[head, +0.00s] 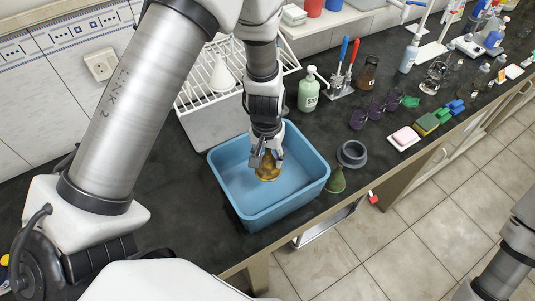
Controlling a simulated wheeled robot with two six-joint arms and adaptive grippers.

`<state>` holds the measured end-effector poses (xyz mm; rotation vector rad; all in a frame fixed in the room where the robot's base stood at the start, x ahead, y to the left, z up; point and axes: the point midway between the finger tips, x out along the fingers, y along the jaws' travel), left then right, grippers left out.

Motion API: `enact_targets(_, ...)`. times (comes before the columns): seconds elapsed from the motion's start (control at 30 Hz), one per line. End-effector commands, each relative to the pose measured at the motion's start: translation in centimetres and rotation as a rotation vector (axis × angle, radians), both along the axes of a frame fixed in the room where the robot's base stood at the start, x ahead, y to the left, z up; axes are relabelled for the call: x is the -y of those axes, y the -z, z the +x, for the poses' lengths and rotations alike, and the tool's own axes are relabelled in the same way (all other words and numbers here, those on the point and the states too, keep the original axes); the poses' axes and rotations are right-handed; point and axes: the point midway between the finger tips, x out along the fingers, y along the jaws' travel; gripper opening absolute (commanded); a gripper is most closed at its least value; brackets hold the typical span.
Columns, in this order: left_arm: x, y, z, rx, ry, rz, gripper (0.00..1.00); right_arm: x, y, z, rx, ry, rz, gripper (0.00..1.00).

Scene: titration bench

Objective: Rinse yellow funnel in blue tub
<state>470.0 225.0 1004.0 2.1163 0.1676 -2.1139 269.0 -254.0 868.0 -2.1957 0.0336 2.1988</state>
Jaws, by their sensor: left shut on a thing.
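The blue tub (228,184) stands on the dark bench top near its front edge. My left gripper (266,160) reaches down into the tub from above. It is shut on the yellow funnel (268,173), which looks amber and sits inside the tub's walls. The fingers hide part of the funnel, and I cannot tell whether it touches the tub floor. My right gripper is not in view; only part of my right arm shows at the lower right.
A white drying rack (205,85) with a white funnel (222,76) stands behind the tub. A green bottle (308,92), a grey ring (352,154) and a green funnel-like piece (336,181) are close on the right. Sponges (426,124) lie farther right.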

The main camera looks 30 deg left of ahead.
Motion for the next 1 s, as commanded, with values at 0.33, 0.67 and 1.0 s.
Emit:
enact_targets(0.33, 0.0, 4.7, 0.0, 0.001, 0.001, 0.0, 0.28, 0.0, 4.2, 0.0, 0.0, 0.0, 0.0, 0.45)
enact_targets(0.67, 0.0, 8.3, 0.0, 0.001, 0.0, 0.0, 0.28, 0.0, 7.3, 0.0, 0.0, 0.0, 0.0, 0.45)
enact_targets(1.0, 0.0, 8.8, 0.0, 0.001, 0.0, 0.0, 0.29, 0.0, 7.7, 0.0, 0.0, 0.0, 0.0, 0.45)
